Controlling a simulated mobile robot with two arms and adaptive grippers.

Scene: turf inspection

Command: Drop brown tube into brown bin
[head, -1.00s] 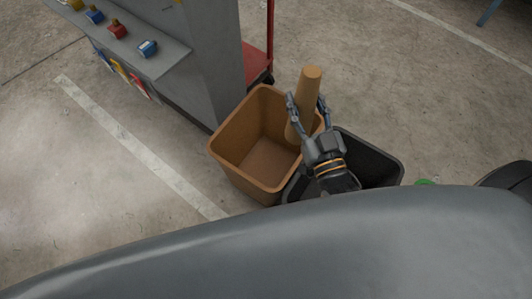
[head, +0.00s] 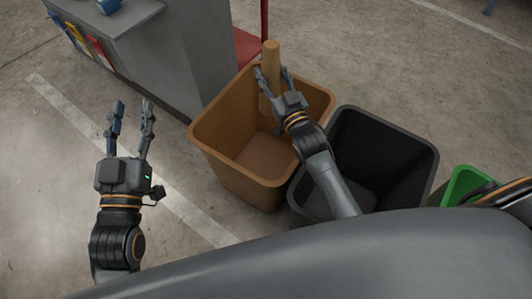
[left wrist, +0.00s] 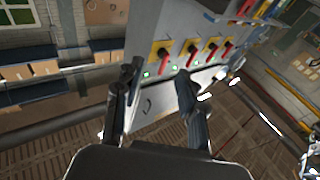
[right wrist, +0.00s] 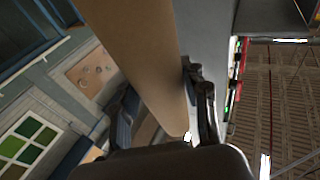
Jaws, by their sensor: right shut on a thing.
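The brown tube (head: 271,62) is upright in my right gripper (head: 272,80), over the far part of the brown bin (head: 238,185). It also fills the middle of the right wrist view (right wrist: 135,45), between the two fingers. The tube's lower end shows inside the bin's outline; I cannot tell how deep it reaches. The bin stands open on the floor and its visible bottom is bare. My left gripper (head: 131,112) is open and empty, to the left of the bin over the floor.
A black bin (head: 428,165) stands right of the brown bin, and a green bin (head: 465,182) is further right. A grey cabinet (head: 170,60) with a shelf stands behind and left. A red cart (head: 249,48) is behind the brown bin. The floor at left is clear.

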